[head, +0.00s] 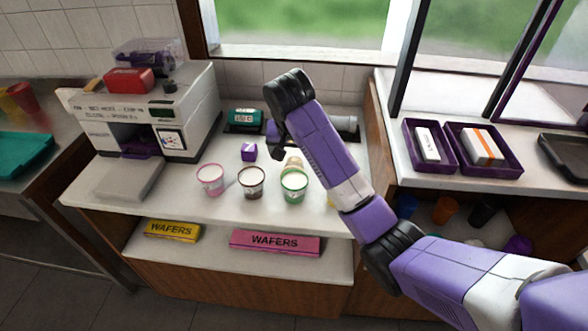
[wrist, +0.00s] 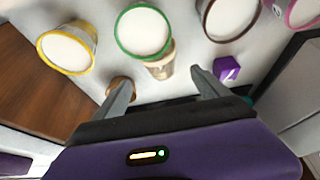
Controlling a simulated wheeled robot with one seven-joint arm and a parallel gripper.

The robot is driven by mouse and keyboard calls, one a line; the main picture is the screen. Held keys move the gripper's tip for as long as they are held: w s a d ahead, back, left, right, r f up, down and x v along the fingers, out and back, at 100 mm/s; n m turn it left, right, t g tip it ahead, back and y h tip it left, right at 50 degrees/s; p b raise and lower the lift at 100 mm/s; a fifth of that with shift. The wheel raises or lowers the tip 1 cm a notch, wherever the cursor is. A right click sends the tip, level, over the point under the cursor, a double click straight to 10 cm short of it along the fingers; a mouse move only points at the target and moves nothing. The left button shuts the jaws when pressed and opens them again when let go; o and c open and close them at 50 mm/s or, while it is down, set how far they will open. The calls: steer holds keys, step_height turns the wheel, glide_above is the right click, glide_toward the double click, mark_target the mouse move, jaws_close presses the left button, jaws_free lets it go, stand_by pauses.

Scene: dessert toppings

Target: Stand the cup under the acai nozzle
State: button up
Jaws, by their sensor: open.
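A small tan cup (head: 293,163) stands on the white counter just behind the green-rimmed tub (head: 294,185). In the wrist view the tan cup (wrist: 160,68) lies ahead of my gripper (wrist: 160,80), between the lines of its two spread fingers, partly covered by the green-rimmed tub's edge. My gripper is open with nothing between its fingers; in the head view it is largely hidden by my arm. The white machine (head: 185,110) at the left has a dark recess with purple parts (head: 138,146); the nozzle itself is hard to make out.
Pink-rimmed (head: 210,180) and brown-rimmed (head: 251,182) tubs stand in the row; a yellow-rimmed tub (wrist: 68,48) is at its end. A purple cube (head: 249,151) sits near the gripper. A grey tray (head: 117,180) lies before the machine. Counter between tray and tubs is clear.

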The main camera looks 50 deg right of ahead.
mark_target(293, 164)
steer(key=shift+s+d+f, duration=0.1)
steer(key=shift+f, duration=0.35)
steer(key=shift+x, duration=0.85)
steer(key=shift+a+p+x, duration=0.15)
steer(key=shift+p+x, duration=0.15)
steer(key=shift+x, duration=1)
steer(key=shift+a+p+x, duration=0.1)
steer(key=shift+p+x, duration=0.15)
steer(key=shift+x, duration=1.1)
steer(key=c, duration=1.5)
